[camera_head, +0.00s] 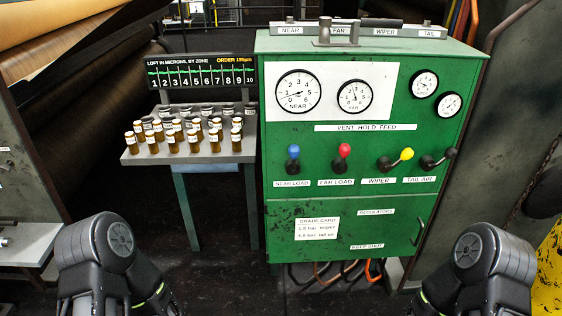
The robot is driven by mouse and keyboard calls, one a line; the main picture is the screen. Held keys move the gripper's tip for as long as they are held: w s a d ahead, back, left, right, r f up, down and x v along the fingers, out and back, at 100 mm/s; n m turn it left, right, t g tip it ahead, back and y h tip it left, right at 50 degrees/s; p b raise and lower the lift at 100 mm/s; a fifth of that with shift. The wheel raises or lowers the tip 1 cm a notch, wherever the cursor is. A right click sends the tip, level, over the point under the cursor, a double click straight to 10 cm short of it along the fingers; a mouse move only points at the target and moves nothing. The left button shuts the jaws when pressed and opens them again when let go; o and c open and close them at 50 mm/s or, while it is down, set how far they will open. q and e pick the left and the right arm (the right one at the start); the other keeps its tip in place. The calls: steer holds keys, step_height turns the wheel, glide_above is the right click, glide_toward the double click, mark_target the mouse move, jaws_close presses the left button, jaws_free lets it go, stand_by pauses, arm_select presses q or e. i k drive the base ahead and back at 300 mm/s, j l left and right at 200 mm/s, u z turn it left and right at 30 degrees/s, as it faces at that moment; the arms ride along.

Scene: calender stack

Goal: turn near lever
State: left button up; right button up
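A green control cabinet (400,212) stands right of centre. On its front is a row of levers. The near load lever (293,153) has a blue knob and sits at the left end, above its NEAR LOAD label. Right of it are the far load lever (344,151) with a red knob, the wiper lever (405,155) with a yellow knob and the tail air lever (449,154) with a black knob. The large NEAR gauge (299,91) is above the blue knob. My two arms show at the bottom left and bottom right, apart from the cabinet. Neither gripper's fingers are in view.
A small table (190,153) left of the cabinet holds several brown bottles (193,141). A dark display board (201,76) stands behind them. Several hoses (372,270) run under the cabinet. The dark floor (222,275) before the small table is clear.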

mark_target(294, 150)
steer(key=z, duration=1.7)
steer(key=k+j, duration=0.5)
